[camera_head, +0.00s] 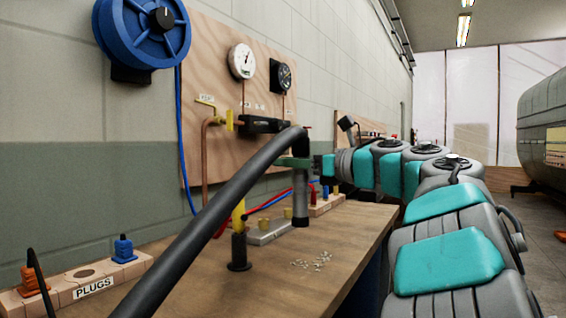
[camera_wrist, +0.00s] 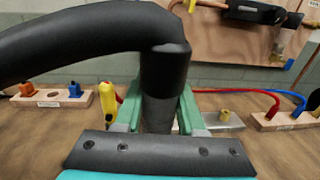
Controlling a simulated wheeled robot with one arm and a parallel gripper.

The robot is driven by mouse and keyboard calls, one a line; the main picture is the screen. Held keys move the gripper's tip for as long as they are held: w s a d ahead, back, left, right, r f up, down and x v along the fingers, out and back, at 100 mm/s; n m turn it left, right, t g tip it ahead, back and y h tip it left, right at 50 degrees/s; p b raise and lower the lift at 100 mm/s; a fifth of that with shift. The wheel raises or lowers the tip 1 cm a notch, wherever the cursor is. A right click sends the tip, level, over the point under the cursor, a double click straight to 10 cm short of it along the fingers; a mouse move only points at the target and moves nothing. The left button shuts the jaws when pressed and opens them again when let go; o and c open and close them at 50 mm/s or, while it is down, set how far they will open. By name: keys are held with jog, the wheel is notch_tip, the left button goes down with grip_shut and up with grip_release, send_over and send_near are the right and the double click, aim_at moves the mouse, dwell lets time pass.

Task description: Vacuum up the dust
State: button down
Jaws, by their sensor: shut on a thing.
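My gripper (camera_head: 295,162) is shut on the vacuum nozzle (camera_head: 301,200), a grey tube at the end of a thick black hose (camera_head: 220,205). The nozzle is upright, its lower end close to the bench top; I cannot tell if it touches. In the wrist view, my green fingers (camera_wrist: 158,112) close around the nozzle (camera_wrist: 160,85), and the hose (camera_wrist: 80,38) bends off to the left. The dust (camera_head: 313,260), a small scatter of pale bits, lies on the bench in front of the nozzle and slightly to its right. The dust does not show in the wrist view.
On the wooden bench (camera_head: 345,240) are a PLUGS block (camera_head: 85,285), a yellow-handled tool in a dark stand (camera_head: 239,250) and a grey block with brass fittings (camera_head: 268,232). Red and blue lines run behind. A gauge board (camera_head: 225,60) is on the wall.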

jog(key=shift+f, duration=0.2)
jog(key=shift+s+d+f+b, duration=0.35)
jog(key=shift+d+f, duration=0.15)
jog(key=shift+f, duration=0.65)
jog(key=shift+s+d+f+b, duration=0.3)
jog(key=shift+d+f, duration=0.15)
jog(key=shift+f, duration=0.75)
jog(key=shift+s+d+f+b, duration=0.35)
jog(key=shift+d+f, duration=0.15)
jog(key=shift+f, duration=0.65)
jog(key=shift+w+d+p, duration=0.95)
jog(key=shift+w+d, duration=1.05)
jog(key=shift+w, duration=0.8)
notch_tip(320, 180, up, 8)
jog(key=p, duration=0.3)
jog(key=shift+f, duration=0.2)
jog(key=shift+s, duration=0.1)
